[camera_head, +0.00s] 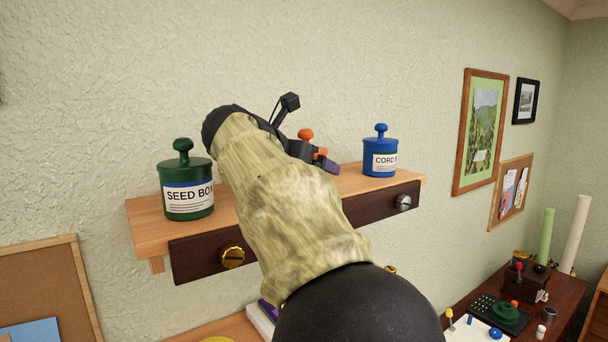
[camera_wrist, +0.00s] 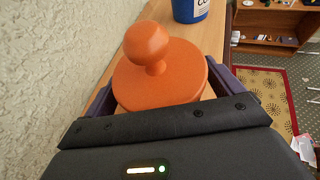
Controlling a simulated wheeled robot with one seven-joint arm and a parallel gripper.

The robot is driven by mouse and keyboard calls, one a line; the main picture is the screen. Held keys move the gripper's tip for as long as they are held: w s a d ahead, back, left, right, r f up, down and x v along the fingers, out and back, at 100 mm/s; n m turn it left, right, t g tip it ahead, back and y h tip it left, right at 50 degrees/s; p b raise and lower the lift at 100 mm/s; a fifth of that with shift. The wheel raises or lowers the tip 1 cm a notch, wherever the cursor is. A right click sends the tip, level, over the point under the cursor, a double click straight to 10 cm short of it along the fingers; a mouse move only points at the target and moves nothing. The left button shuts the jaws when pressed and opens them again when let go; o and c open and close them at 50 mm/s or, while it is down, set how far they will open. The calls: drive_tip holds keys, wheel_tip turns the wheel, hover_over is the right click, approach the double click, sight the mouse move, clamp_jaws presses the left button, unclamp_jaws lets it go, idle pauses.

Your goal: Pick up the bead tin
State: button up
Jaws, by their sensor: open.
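An orange tin with a round knob on its lid (camera_wrist: 172,78) stands on the wall shelf. In the head view only its knob (camera_head: 305,134) shows clearly, with orange bits between my fingers; my arm hides the rest. Its label is not visible, so I cannot read whether it says beads. My gripper (camera_head: 326,162) is open at the tin, with one finger on each side of it in the wrist view. Whether the fingers touch it I cannot tell.
A green tin labelled SEED BOX (camera_head: 187,185) stands left on the wooden shelf (camera_head: 146,222). A blue tin labelled CORD (camera_head: 380,158) stands right of the orange one. The textured wall (camera_wrist: 45,70) is close behind. A dark desk with small items (camera_head: 462,312) is lower right.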

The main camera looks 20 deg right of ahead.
drive_tip(key=shift+s, duration=0.3)
drive_tip(key=shift+w, duration=0.1)
drive_tip(key=shift+c, duration=1.4)
drive_tip(key=shift+r, duration=0.1)
clamp_jaws()
